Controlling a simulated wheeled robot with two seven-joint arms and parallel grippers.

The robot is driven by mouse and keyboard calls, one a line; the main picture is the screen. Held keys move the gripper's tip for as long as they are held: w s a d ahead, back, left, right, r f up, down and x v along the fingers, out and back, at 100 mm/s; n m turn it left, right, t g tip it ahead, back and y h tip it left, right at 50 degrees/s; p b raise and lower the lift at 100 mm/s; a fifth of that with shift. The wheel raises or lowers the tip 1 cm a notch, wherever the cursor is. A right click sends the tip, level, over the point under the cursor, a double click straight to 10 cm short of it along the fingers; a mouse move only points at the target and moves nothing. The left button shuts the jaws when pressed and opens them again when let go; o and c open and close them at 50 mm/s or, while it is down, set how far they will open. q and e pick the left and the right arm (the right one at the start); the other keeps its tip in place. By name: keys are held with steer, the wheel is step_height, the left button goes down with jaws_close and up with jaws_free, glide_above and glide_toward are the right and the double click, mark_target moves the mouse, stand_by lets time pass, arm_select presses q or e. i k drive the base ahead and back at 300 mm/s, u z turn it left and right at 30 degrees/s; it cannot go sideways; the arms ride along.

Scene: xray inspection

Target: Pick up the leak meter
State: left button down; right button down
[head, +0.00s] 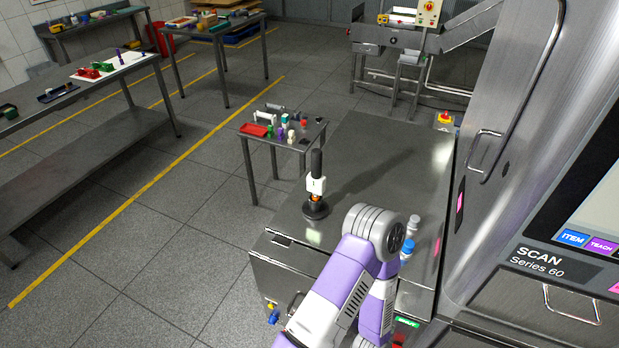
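A tall device with a black upper part, a white body and a round black base (316,209) stands upright on the steel cabinet top (375,165). A bit of orange shows low on it. I cannot tell for sure whether this is the leak meter. One of my arms, purple and white, comes in from the bottom and bends just right of the device. Its gripper does not show. My other arm is out of view.
Two small bottles, one white-capped (413,222) and one blue-capped (407,247), stand right of my arm. A small side table (311,138) behind holds several small items and a red tray (254,130). The scanner (540,262) walls off the right.

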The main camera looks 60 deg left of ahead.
mark_target(315, 182)
steer(key=z, duration=1.5)
steer(key=k, duration=1.55)
steer(key=u, duration=1.6)
steer(key=i, duration=0.2)
steer(key=z, duration=0.1)
